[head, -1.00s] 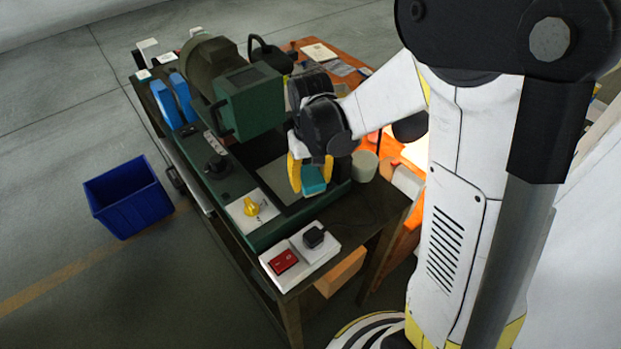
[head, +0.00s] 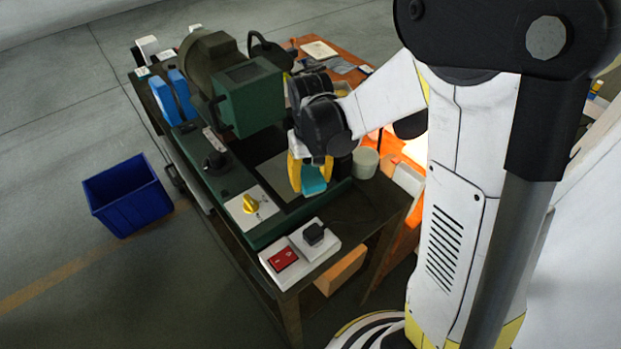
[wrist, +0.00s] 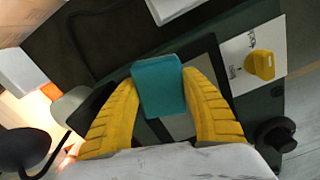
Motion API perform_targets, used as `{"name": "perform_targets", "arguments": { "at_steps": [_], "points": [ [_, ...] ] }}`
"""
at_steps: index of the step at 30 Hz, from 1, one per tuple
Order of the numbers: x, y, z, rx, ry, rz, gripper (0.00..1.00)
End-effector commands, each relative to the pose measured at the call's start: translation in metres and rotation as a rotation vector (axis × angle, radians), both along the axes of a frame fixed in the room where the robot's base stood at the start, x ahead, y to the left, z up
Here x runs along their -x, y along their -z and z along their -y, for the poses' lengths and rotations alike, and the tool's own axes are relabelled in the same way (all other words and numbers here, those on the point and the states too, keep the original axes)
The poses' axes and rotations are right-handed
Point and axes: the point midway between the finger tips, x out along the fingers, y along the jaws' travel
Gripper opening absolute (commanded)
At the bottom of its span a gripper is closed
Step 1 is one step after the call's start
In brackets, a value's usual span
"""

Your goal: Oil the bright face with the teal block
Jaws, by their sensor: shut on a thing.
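My gripper (head: 311,175) has yellow fingers shut on the teal block (head: 314,181). The wrist view shows the block (wrist: 159,86) squeezed between both fingertips. In the head view the block is over the front end of the green machine's bed. A grey plate (head: 272,170) lies in the bed, left of and behind the block; it may be the bright face, and part of it is hidden by my arm. In the wrist view a pale grey surface (wrist: 181,127) shows just below the block, between the fingers. I cannot tell whether the block touches anything.
The green machine head (head: 250,97) stands at the back left of the block. A grey-green round pot (head: 365,162) stands close right. A blue bin (head: 128,196) is on the floor.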

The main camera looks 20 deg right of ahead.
Motion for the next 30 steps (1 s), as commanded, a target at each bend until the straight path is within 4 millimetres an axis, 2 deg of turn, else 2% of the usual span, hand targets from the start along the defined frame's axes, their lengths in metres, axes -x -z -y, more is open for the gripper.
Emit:
{"name": "perform_targets", "arguments": {
  "at_steps": [17, 30],
  "points": [
    [-0.003, 0.008, -0.001, 0.000, 0.000, 0.000, 0.22],
    [-0.033, 0.006, -0.011, 0.000, 0.000, 0.000, 0.22]
  ]
}}
